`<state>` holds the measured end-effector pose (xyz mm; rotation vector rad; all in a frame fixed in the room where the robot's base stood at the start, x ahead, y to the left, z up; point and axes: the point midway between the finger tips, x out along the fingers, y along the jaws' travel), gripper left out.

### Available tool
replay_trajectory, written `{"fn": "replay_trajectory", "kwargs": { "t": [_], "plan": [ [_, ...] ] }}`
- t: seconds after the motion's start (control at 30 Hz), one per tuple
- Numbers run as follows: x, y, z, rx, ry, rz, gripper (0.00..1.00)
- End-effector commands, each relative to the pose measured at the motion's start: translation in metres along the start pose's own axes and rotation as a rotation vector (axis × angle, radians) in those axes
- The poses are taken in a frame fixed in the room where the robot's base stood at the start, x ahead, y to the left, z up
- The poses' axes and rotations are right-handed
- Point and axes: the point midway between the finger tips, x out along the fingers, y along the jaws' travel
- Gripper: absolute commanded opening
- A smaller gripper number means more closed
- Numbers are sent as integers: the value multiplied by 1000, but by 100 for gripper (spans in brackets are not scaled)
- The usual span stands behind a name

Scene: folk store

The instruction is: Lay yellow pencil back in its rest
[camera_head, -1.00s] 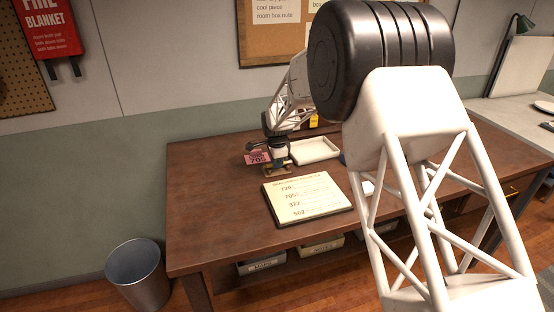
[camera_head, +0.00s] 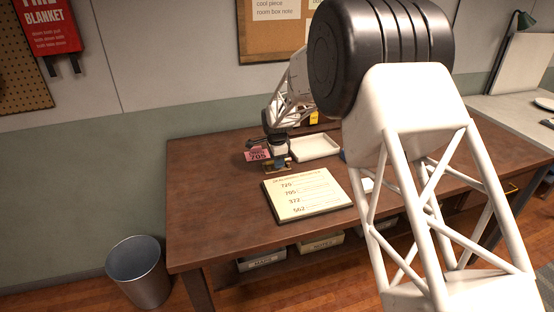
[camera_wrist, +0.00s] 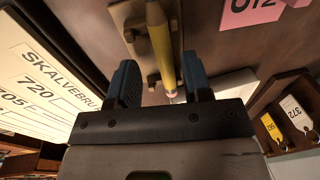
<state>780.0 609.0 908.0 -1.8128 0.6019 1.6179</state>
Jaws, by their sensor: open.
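The yellow pencil (camera_wrist: 162,45) shows in the wrist view, running between my spread fingers, with a small pale-pink end just in front of the gripper body. Its other end runs to the top edge of the picture. A tan rest (camera_wrist: 140,42) lies beside and under it; I cannot tell if the pencil sits fully in it. My gripper (camera_wrist: 160,72) is open, with a gap between finger and pencil on each side. In the head view my gripper (camera_head: 278,156) is low over the rest (camera_head: 280,171) on the brown table; the pencil is too small to make out there.
A white tray (camera_head: 315,147) is behind to the right. A board with a printed list (camera_head: 306,195) lies in front. A wooden holder with tags (camera_wrist: 280,95) is at the right. The table's left side is clear.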

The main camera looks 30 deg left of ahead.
Motion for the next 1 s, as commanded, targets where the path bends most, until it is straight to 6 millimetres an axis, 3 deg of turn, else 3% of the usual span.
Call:
{"fn": "replay_trajectory", "kwargs": {
  "t": [0.27, 0.7, 1.0],
  "plan": [
    [-18, 0, 0, 0, 0, -2, 45],
    [-69, 0, 0, 0, 0, 0, 45],
    [-78, 0, 0, 0, 0, -1, 45]
  ]
}}
